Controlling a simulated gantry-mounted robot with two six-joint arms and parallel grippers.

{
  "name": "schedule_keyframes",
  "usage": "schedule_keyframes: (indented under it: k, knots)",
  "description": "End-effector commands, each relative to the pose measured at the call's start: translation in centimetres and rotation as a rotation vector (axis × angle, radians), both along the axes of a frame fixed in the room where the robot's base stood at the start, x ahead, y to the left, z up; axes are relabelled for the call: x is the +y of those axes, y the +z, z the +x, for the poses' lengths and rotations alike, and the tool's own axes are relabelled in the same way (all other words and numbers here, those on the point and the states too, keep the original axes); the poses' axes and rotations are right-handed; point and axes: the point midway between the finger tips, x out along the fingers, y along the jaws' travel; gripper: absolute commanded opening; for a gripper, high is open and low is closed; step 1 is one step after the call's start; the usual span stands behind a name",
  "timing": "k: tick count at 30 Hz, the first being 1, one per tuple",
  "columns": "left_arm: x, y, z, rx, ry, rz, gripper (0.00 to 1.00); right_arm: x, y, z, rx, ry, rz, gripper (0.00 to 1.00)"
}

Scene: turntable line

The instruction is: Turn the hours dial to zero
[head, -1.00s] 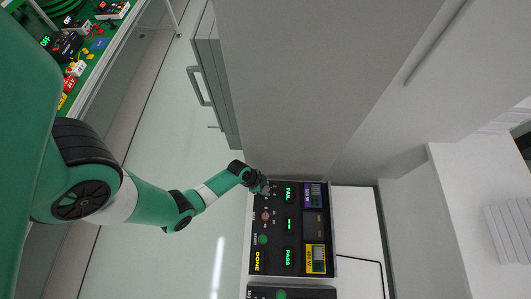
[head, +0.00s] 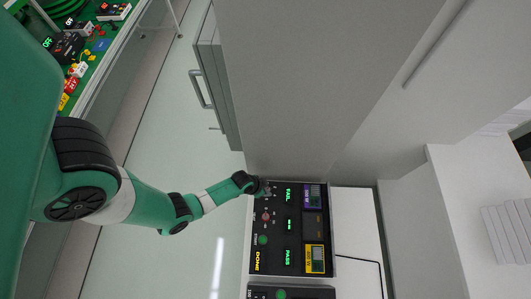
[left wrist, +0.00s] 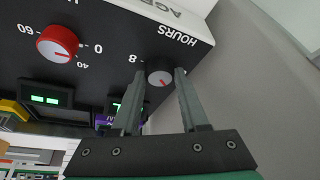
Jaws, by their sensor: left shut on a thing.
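The pointer slants toward the picture's lower right. My left gripper (left wrist: 160,88) has its two fingers on either side of the knob, shut on it. In the head view the left gripper (head: 266,188) is at the top left corner of the black panel (head: 276,270), and the dial is too small to make out. My right gripper is not in view.
A larger red dial (left wrist: 57,43) marked 0, 40 and 60 is left of the hours dial. A pale grey surface (left wrist: 237,70) rises close on the right. In the head view, green displays (head: 288,257) and a green button (head: 263,240) are farther along the panel.

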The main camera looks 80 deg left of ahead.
Motion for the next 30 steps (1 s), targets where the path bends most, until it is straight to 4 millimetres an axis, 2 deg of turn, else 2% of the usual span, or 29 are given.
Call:
schedule_keyframes:
  k: [7,18,30]
  knots:
    - [-0.3,-0.1,0.0,0.002,0.225,0.002,0.00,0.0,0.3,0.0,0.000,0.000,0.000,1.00]
    - [-0.4,-0.2,0.2,0.002,0.528,0.001,0.00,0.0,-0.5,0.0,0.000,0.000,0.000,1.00]
    - [-0.4,-0.2,0.1,0.003,0.678,-0.001,0.00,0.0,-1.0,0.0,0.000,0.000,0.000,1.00]
